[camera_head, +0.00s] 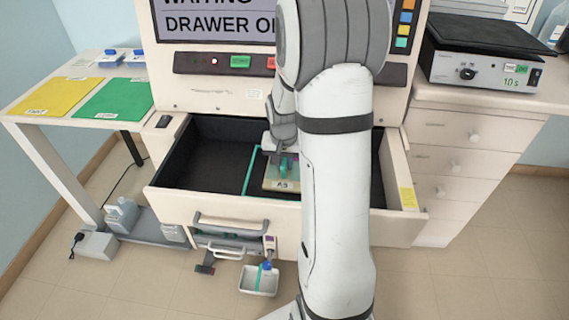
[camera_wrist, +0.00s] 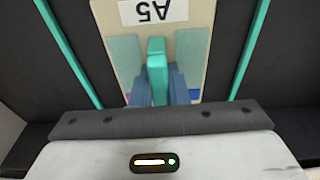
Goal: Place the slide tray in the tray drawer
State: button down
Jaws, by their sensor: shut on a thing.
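The slide tray (camera_head: 278,184) is a beige plate labelled A5 with a teal handle. It is inside the open tray drawer (camera_head: 210,160), in the right half, beside a teal line on the dark floor. My gripper (camera_head: 285,160) is above the tray, partly hidden by my arm. In the wrist view, my gripper (camera_wrist: 158,88) has its blue-grey fingers shut on the teal handle of the tray (camera_wrist: 127,40). The tray lies between two teal lines (camera_wrist: 70,55). I cannot tell whether it touches the drawer floor.
The stainer's screen (camera_head: 220,25) reads "WAITING" and "DRAWER O…", cut off by my arm. A side table (camera_head: 40,95) with yellow and green mats stands left. A drawer cabinet (camera_head: 465,135) bearing a grey device (camera_head: 490,60) stands right. A small white tray (camera_head: 259,283) sits below the drawer.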

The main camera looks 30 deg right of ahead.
aim_at(284, 163)
jog(key=c, duration=1.4)
grip_release()
notch_tip(284, 163, up, 12)
jog(key=s+a+p, duration=0.1)
jog(key=p, duration=0.1)
jog(key=s+a+r+n, duration=0.1)
jog(key=s+a+n, duration=0.2)
jog(key=s+a, duration=0.3)
jog(key=s+a+r+n, duration=0.2)
jog(key=s+a, duration=0.5)
jog(key=s, duration=0.5)
jog(key=shift+a+r+n+y, duration=0.15)
jog(key=shift+n+y, duration=0.25)
jog(key=shift+n, duration=0.5)
